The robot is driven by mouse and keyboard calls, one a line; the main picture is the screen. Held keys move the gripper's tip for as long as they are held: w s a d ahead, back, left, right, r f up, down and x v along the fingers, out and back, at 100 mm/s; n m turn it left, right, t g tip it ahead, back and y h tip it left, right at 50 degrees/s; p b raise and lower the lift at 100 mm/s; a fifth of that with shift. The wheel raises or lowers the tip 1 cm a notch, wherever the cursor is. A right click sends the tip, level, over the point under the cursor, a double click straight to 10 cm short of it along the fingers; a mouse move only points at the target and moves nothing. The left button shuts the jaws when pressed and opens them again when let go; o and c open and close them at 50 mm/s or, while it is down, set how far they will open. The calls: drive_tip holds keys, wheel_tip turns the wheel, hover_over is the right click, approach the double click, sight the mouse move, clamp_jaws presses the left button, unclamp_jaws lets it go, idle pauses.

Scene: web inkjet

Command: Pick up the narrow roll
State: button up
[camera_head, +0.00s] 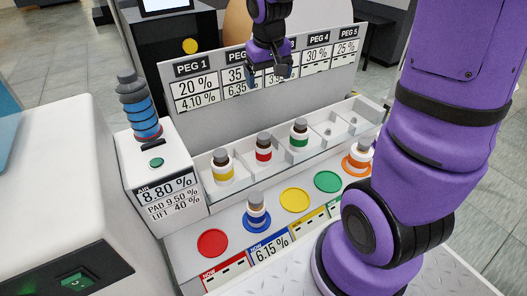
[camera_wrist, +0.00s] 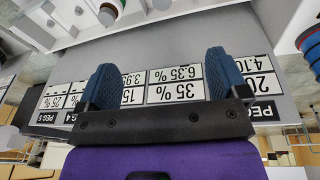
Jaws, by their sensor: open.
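Several small capped rolls with coloured bands are in the head view: yellow (camera_head: 223,172), red (camera_head: 263,153) and green (camera_head: 299,138) in the white rack, blue (camera_head: 256,213) on the blue disc, and orange (camera_head: 358,160) at the right, partly hidden by my arm. I cannot tell which one is the narrow roll. My gripper (camera_head: 269,69) is open and empty in front of the peg panel, above and behind the rack. In the wrist view my gripper (camera_wrist: 161,80) shows its two fingers wide apart, with only the panel between them.
The peg panel (camera_head: 232,113) stands behind the rack (camera_head: 330,125). A taller dark and blue stack (camera_head: 138,105) stands on the AIR box at the left. Red (camera_head: 212,243), yellow (camera_head: 295,200) and green (camera_head: 327,181) discs on the front ledge are bare.

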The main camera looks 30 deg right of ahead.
drive_tip(key=g, duration=0.1)
approach(263, 135)
drive_tip(key=shift+m+g+y, duration=0.4)
drive_tip(key=shift+m+y, duration=0.1)
drive_tip(key=shift+y, duration=0.1)
drive_tip(key=f, duration=0.7)
drive_tip(key=shift+w+d+f, duration=0.25)
drive_tip(key=shift+d, duration=0.15)
drive_tip(key=shift+d+f, duration=0.1)
drive_tip(key=shift+f, duration=2.9)
drive_tip(key=c, duration=1.1)
